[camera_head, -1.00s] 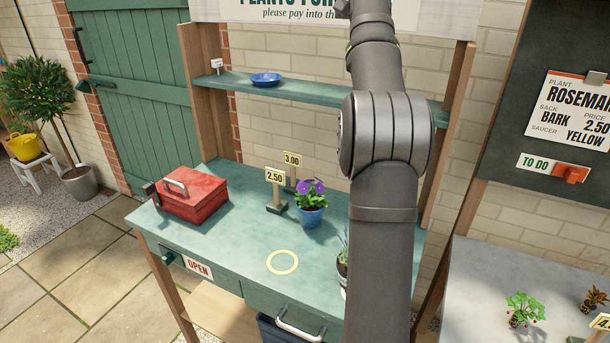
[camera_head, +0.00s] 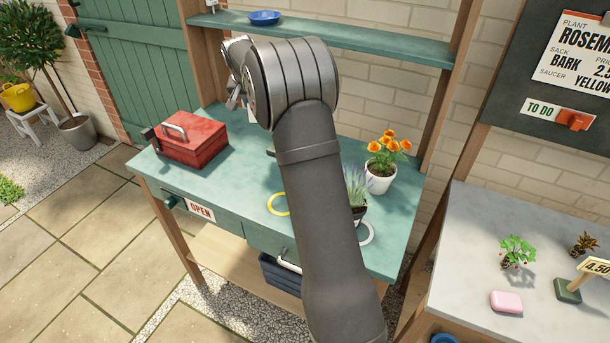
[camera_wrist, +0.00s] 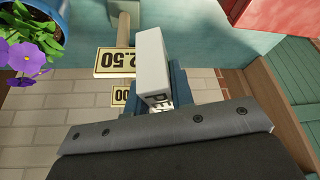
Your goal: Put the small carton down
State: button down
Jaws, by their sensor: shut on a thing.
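A small white carton (camera_wrist: 152,65) with dark lettering on its lower side shows in the wrist view. My gripper (camera_wrist: 158,100) is shut on it. In the head view my gripper (camera_head: 236,92) is small and partly hidden behind my wrist, above the back left of the green bench (camera_head: 240,180). In the wrist view the 2.50 price sign (camera_wrist: 115,62) appears just left of the carton. Whether the carton touches anything besides my gripper is unclear.
A red toolbox (camera_head: 190,139) stands at the bench's left. A yellow ring (camera_head: 277,204), a lavender pot (camera_head: 357,190) and an orange-flowered pot (camera_head: 381,181) are on the bench. The purple-flowered blue pot (camera_wrist: 52,18) is near my gripper. A shelf (camera_head: 330,35) with a blue saucer (camera_head: 264,17) runs above.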

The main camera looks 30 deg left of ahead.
send_near(258, 152)
jog(key=shift+w+a+f, duration=0.2)
jog(key=shift+w, duration=0.25)
jog(key=shift+w+a+f, duration=0.2)
jog(key=shift+w, duration=0.25)
jog(key=shift+f, duration=2)
jog(key=shift+f, duration=0.2)
jog(key=c, duration=1.5)
grip_release()
jog(key=shift+c, duration=0.2)
jog(key=shift+r, duration=0.25)
jog(key=v, duration=1.2)
